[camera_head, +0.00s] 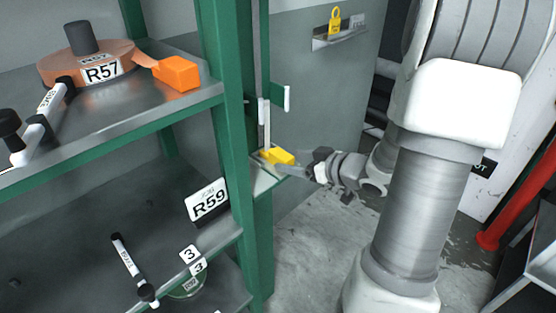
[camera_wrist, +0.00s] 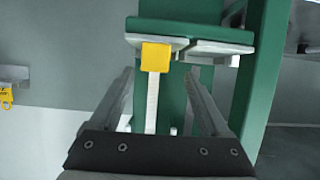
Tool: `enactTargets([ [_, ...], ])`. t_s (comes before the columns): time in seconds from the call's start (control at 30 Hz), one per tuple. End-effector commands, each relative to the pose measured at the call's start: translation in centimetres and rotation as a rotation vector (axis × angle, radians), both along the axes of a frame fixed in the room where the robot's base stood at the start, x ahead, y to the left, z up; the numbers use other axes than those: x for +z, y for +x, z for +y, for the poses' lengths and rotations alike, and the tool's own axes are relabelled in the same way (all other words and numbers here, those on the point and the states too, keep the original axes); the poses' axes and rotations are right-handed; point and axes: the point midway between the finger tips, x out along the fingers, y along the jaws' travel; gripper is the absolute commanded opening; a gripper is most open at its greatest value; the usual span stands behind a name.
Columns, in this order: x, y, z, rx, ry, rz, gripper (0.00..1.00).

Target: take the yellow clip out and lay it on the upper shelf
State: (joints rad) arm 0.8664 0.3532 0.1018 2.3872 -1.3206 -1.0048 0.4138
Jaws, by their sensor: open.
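The yellow clip (camera_head: 277,156) sits at a small green-edged ledge beside the shelf's green post. In the wrist view the yellow clip (camera_wrist: 155,57) is a square block at the edge of a pale plate, with a pale strip running from it. My gripper (camera_head: 297,169) is beside the clip, reaching in from the right. In the wrist view my gripper (camera_wrist: 160,76) is open, its fingers to either side of the clip's line, and nothing is held. Whether the fingertips reach around the clip is unclear. The upper shelf (camera_head: 125,112) is grey metal with a green edge.
A lower shelf (camera_head: 75,215) holds an R59 sign (camera_head: 208,201). A yellow padlock (camera_head: 335,21) is on the wall. The green post (camera_head: 226,130) stands between gripper and shelves.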

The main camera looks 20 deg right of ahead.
Motion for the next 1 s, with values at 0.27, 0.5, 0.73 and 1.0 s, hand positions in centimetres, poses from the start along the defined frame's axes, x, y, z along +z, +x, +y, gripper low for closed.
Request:
enactTargets([
  [0.27, -1.5, 2.9, 0.3, 0.001, 0.0, 0.0, 0.8],
  [0.5, -2.2, 4.9, 1.0, 0.0, 0.0, 0.001, 0.8],
  [0.73, -2.1, 4.9, 1.0, -0.001, 0.0, 0.0, 0.76],
  [1.0, -2.1, 4.9, 0.9, -0.001, 0.0, 0.0, 0.28],
])
